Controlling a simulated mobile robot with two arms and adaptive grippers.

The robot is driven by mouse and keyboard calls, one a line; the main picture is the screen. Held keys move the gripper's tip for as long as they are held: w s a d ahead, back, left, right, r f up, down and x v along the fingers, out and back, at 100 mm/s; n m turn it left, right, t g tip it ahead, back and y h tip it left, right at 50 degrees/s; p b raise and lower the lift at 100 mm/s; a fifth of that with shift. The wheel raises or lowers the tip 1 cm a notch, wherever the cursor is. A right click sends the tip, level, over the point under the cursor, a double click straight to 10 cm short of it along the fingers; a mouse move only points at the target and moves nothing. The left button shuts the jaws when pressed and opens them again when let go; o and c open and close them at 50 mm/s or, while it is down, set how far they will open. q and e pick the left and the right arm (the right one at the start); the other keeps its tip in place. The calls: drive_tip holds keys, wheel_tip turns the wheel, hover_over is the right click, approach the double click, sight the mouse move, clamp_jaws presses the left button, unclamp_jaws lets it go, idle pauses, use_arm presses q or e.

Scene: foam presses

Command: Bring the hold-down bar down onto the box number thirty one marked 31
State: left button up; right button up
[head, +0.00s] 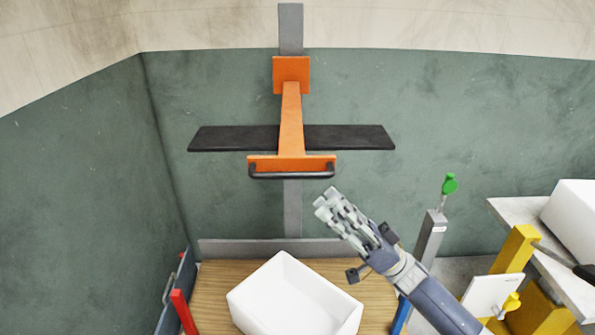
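The hold-down bar is a long black bar (350,137) carried on an orange arm (291,118) with a black front handle (291,174). It sits raised on a grey upright post (291,28), well above the table. A white open-topped box (258,290) stands below it on the wooden table, turned at an angle; no number shows on its visible sides. My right gripper (327,202) is just below and right of the handle, apart from it. Its fingers look spread and empty. My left gripper is out of view.
A yellow frame (514,250) and a side table with another white box (573,222) are further right. A red lever (184,312) is at the table's left edge. Green walls close the back and left.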

sight(297, 175)
drive_tip(key=p+x, duration=0.3)
drive_tip(key=x, duration=0.6)
drive_tip(key=shift+w+a+r, duration=0.1)
drive_tip(key=shift+a, duration=0.15)
clamp_jaws()
